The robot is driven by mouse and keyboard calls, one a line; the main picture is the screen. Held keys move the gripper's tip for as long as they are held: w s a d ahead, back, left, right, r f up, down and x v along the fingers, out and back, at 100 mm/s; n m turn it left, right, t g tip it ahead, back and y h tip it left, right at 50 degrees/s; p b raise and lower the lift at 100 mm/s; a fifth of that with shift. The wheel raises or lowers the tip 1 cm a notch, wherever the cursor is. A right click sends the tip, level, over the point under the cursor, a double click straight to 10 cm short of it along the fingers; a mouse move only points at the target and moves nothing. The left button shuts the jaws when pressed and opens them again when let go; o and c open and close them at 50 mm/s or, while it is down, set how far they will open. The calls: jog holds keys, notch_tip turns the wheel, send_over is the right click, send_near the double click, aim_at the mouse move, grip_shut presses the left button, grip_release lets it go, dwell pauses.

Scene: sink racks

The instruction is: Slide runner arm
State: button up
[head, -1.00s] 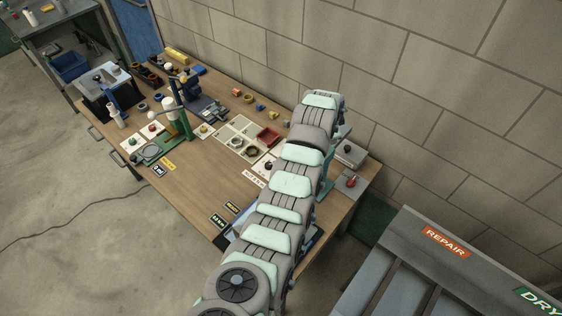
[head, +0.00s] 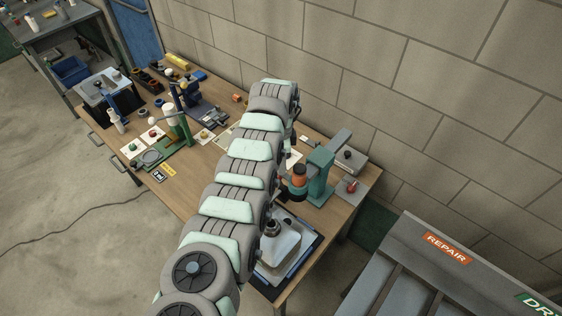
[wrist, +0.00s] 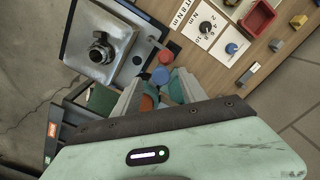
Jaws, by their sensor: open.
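A teal upright fixture (head: 319,175) with an orange-banded cylinder (head: 298,174) stands near the right end of the bench. I cannot tell for certain which part is the runner arm. In the wrist view my gripper (wrist: 155,92) is open, with pale fingers on either side of teal and orange parts; whether they touch is unclear. Red and blue round knobs (wrist: 161,66) show just beyond the fingertips. In the head view my arm hides the gripper. A silver plate with a dark round fitting (wrist: 101,51) lies beside the fixture, and shows in the head view (head: 281,249).
A grey box (head: 348,158) and a small red item (head: 352,186) sit at the bench's right end. A green stand (head: 176,135) and other tools occupy the left. A white dial card (wrist: 207,27) and red tray (wrist: 259,17) lie nearby. A block wall runs behind.

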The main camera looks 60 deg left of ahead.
jog(key=shift+f, duration=1)
grip_shut()
dwell(0.9)
